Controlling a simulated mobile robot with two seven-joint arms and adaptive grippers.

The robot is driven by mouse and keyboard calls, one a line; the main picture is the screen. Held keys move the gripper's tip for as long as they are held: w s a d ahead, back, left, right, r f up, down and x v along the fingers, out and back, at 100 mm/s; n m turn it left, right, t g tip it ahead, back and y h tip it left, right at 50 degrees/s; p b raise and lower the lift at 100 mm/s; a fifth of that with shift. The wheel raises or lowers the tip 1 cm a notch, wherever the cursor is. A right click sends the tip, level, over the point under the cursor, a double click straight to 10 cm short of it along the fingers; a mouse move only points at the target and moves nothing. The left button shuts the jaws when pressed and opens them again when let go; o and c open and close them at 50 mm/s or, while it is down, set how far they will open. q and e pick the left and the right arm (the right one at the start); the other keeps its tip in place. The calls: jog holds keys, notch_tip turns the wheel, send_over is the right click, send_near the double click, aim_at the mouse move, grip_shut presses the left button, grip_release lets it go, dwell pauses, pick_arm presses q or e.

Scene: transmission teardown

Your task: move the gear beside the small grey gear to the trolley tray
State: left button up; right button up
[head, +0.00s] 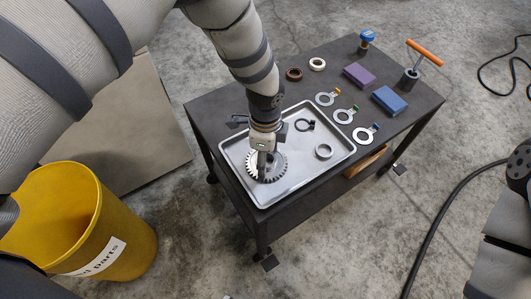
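A grey toothed gear (280,168) lies in the metal tray (268,196) on the dark trolley, near the tray's front left. My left gripper (263,168) points down over the middle of this gear, and its fingertips are at or just above it. The fingers hide the gear's centre, and I cannot tell if they are open, or shut on it. No second, small grey gear can be made out. My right arm comes in at the right edge, with its gripper out of view.
A yellow bin (115,235) stands left.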

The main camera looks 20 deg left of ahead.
pick_arm(q)
jog(key=shift+r, duration=0.1)
jog(key=shift+w+r, duration=0.1)
jog(key=shift+r, duration=0.25)
notch_tip(320, 180, up, 12)
jog(key=p, duration=0.1)
jog(key=shift+f+p, duration=0.25)
jog(key=shift+p, duration=0.15)
pick_arm(e)
jog(key=shift+w+r+t, duration=0.3)
jog(key=shift+w+r, duration=0.65)
jog(key=shift+r, duration=0.05)
